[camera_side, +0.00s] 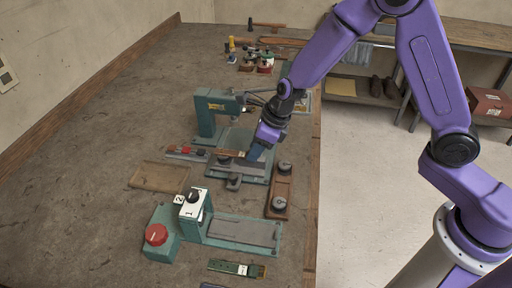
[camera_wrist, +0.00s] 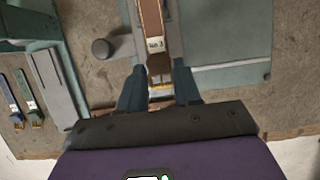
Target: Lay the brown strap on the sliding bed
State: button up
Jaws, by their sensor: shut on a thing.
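The brown strap (camera_wrist: 153,22) has a pale label and a yellowish end. It lies lengthwise between the fingers of my gripper (camera_wrist: 159,88), which is shut on it near that end. In the side view my gripper (camera_side: 253,154) points down at the right end of the grey sliding bed (camera_side: 221,168), in front of the teal stitcher (camera_side: 212,118). The strap (camera_side: 227,153) extends left from the fingers, over the bed. I cannot tell whether it touches the bed. In the wrist view the grey bed (camera_wrist: 174,27) shows beside and below the strap.
A teal control box with a red button (camera_side: 156,235) and a grey plate (camera_side: 243,231) stands nearer the camera. A brown block with dark knobs (camera_side: 279,190) is just right of the bed. A green strap (camera_side: 237,268) lies at the front. A tan board (camera_side: 158,177) lies left.

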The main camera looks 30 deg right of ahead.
jog(key=shift+f, duration=0.2)
jog(key=o, duration=1)
jog(key=shift+o, duration=0.2)
jog(key=v, duration=1.2)
jog(key=shift+r, duration=0.15)
